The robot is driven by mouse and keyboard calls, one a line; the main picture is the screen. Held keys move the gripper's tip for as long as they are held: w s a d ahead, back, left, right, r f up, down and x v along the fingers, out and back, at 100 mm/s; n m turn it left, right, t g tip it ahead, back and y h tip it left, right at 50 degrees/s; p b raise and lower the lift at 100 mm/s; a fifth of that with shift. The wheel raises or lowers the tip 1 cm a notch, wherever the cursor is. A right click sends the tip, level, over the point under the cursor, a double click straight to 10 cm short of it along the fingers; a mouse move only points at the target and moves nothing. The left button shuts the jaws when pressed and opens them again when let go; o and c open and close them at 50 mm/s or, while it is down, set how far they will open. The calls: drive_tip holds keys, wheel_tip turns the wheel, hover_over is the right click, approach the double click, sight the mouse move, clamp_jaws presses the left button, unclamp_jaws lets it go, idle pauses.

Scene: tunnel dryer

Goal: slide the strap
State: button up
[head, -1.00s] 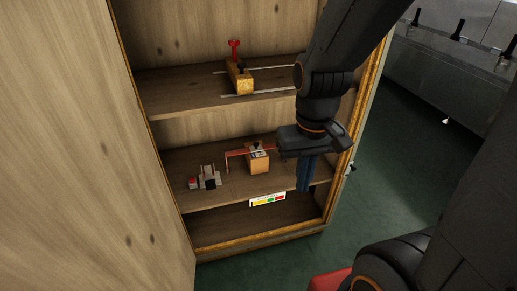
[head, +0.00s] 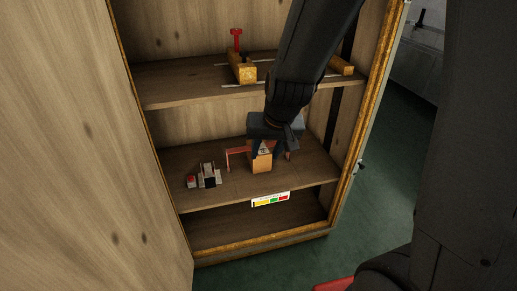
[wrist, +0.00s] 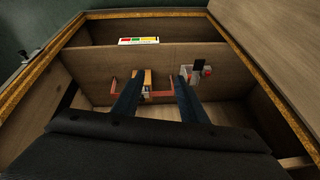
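A red strap (head: 237,150) with a bent-down left end runs across an orange-brown wooden block (head: 262,164) on the middle shelf. A red end also shows right of the block. My gripper (head: 270,150) is over the block and hides much of its top. In the wrist view my gripper (wrist: 160,78) has its two fingers wide apart. The block (wrist: 147,77) and part of the red strap (wrist: 160,94) show between them, close to the left finger. I cannot tell whether the finger touches either one.
A grey device with a red button (head: 207,175) stands left of the block. A coloured label (head: 270,199) is on the shelf's front edge. The upper shelf holds a wooden block with a red handle (head: 237,45) on pale rails. The cabinet door (head: 80,150) stands open at left.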

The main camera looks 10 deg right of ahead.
drive_tip(key=w+a+f+m+t+h+b, duration=0.1)
drive_tip(key=w+f+t+b, duration=0.3)
drive_tip(key=w, duration=0.6)
drive_tip(key=w+a+f+m+t+h+b, duration=0.1)
drive_tip(key=w+a+f+m+t+b, duration=0.1)
drive_tip(key=w+f+b, duration=0.7)
drive_tip(key=w+d+f+m+t+h+b, duration=0.3)
drive_tip(key=w+f+m+h+b, duration=0.1)
drive_tip(key=w+f+h+b, duration=0.6)
drive_tip(key=shift+h, duration=0.3)
drive_tip(key=shift+w+d+r+b, duration=0.2)
drive_tip(key=shift+w+d+r, duration=0.15)
drive_tip(key=shift+w+d, duration=0.35)
drive_tip(key=shift+w+d+r+b, duration=0.15)
drive_tip(key=shift+w+d+r, duration=0.3)
drive_tip(key=shift+d, duration=0.4)
drive_tip(key=shift+w+d+r+b, duration=0.2)
drive_tip(key=shift+w+d+r, duration=0.1)
drive_tip(key=shift+w+d, duration=0.45)
drive_tip(key=shift+s, duration=0.1)
clamp_jaws()
